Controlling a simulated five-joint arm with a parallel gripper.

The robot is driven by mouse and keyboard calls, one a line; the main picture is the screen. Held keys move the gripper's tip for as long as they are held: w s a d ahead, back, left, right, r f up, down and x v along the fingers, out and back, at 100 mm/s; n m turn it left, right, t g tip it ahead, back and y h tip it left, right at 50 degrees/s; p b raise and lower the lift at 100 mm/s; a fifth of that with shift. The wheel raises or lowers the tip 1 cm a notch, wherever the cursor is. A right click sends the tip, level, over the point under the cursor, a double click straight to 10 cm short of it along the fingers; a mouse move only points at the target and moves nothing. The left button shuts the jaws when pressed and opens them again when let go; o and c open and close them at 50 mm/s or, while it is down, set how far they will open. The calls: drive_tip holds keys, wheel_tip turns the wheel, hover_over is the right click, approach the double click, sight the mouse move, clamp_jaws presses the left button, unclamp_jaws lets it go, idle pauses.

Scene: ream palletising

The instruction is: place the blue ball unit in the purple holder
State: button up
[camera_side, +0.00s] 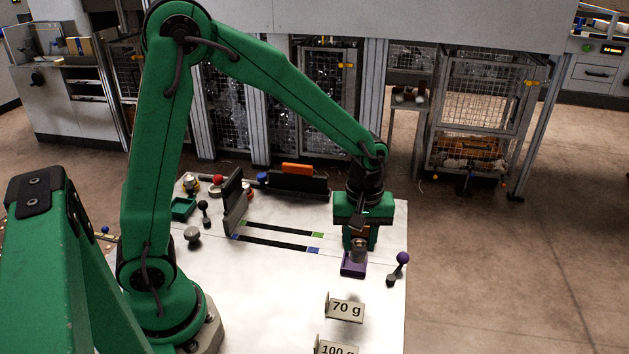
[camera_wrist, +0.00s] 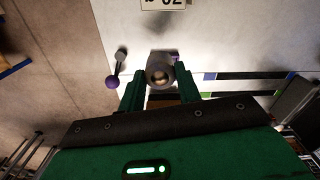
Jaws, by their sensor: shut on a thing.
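My gripper (camera_side: 360,232) points down at the right of the white table. It is shut on a grey round piece (camera_side: 358,250), which shows between the two green fingers in the wrist view (camera_wrist: 160,72). The purple holder (camera_side: 353,266) is directly below the piece in the side view. I cannot tell whether the piece touches it or sits inside. A blue ball (camera_side: 262,178) shows at the back of the table, beside a dark block. No blue is visible on the held piece.
The 70 g sign (camera_side: 345,308) is in front. A dark upright plate (camera_side: 233,200) and a dark block (camera_side: 292,184) stand at the back. The middle front is clear.

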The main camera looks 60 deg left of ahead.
drive_tip(key=a+f, duration=0.1)
drive_tip(key=w+a, duration=0.1)
drive_tip(key=w+a+f, duration=0.1)
drive_tip(key=shift+w+a+f, duration=0.25)
drive_tip(key=shift+a+f, duration=0.1)
drive_tip(key=shift+f, duration=2)
drive_tip(key=shift+f, duration=0.15)
drive_tip(key=o, duration=1)
drive_tip(key=shift+o, duration=0.2)
wheel_tip(320, 180, up, 12)
drive_tip(key=shift+r, duration=0.2)
